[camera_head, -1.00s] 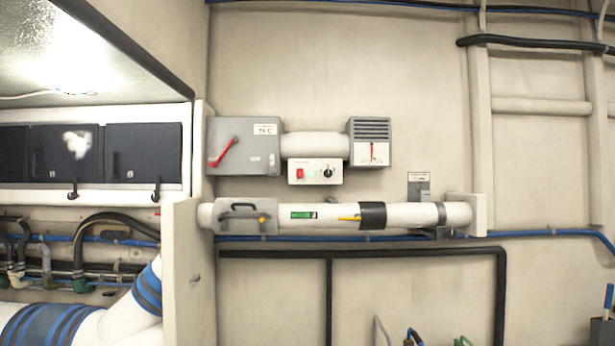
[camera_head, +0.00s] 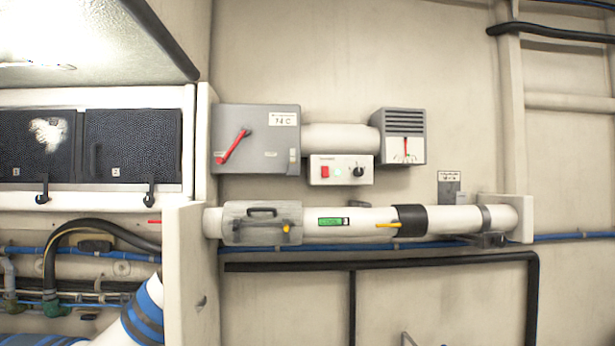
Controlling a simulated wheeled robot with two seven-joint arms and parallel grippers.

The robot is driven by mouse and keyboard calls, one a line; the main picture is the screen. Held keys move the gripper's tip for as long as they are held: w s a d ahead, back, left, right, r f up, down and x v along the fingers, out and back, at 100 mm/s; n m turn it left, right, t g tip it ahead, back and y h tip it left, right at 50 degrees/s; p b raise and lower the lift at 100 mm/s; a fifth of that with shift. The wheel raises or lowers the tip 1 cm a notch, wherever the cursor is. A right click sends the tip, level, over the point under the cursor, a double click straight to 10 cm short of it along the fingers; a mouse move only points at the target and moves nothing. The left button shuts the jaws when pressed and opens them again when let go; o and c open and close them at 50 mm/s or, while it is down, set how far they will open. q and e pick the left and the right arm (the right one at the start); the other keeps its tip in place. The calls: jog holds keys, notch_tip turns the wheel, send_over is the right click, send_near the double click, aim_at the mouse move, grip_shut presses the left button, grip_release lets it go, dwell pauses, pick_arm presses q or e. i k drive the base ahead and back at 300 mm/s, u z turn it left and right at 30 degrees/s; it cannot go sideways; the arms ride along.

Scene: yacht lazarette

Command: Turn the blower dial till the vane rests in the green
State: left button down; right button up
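The blower control panel (camera_head: 340,170) is a small white box on the wall, with a red switch (camera_head: 325,172), a lit green lamp (camera_head: 338,172) and a black dial (camera_head: 359,171). To its upper right, a grey vented box (camera_head: 402,136) carries a white gauge face with a red vane (camera_head: 405,149), which hangs about upright. The green band on the gauge is too small to make out. Neither gripper is in view.
A white pipe (camera_head: 360,222) with a grey clamp and yellow lever runs below. A side partition (camera_head: 188,270) stands at left. The wall right of the vented box is clear.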

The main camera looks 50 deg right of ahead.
aim_at(357, 172)
jog(key=z, duration=0.35)
jog(key=i, duration=0.75)
jog(key=z, duration=0.7)
